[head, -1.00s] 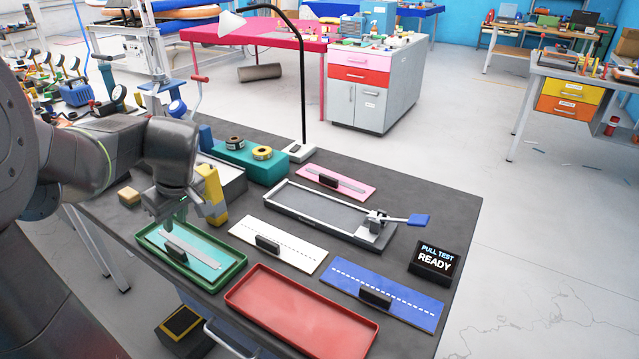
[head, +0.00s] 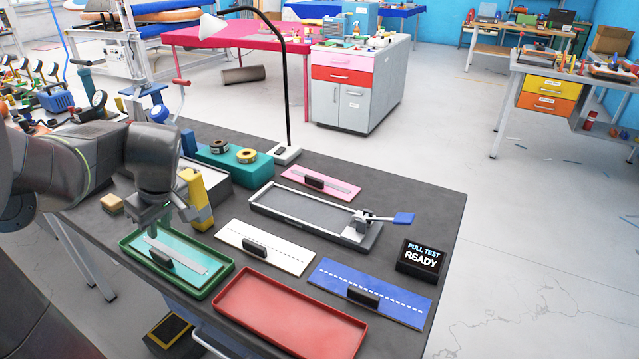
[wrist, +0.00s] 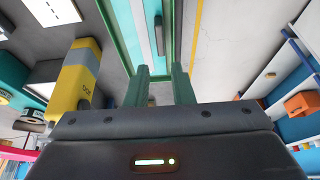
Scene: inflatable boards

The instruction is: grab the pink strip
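The pink strip (head: 322,184) lies flat on the dark bench, behind the grey test tray. It has a black handle block on it and a grey strip along its top. My gripper (head: 150,222) hangs above the green tray (head: 200,292) at the left of the bench, well away from the pink strip. In the wrist view my gripper (wrist: 162,70) has its two green fingers apart with nothing held between them. The green tray holds a teal strip (head: 190,267). I cannot make out the pink strip in the wrist view.
A white strip (head: 287,249), a blue strip (head: 398,298) and an empty red tray (head: 290,310) lie toward the front. A metal test tray with a blue lever (head: 403,218) stands mid-bench. A yellow bottle-like tool (head: 195,200) and a lamp (head: 288,100) stand nearby.

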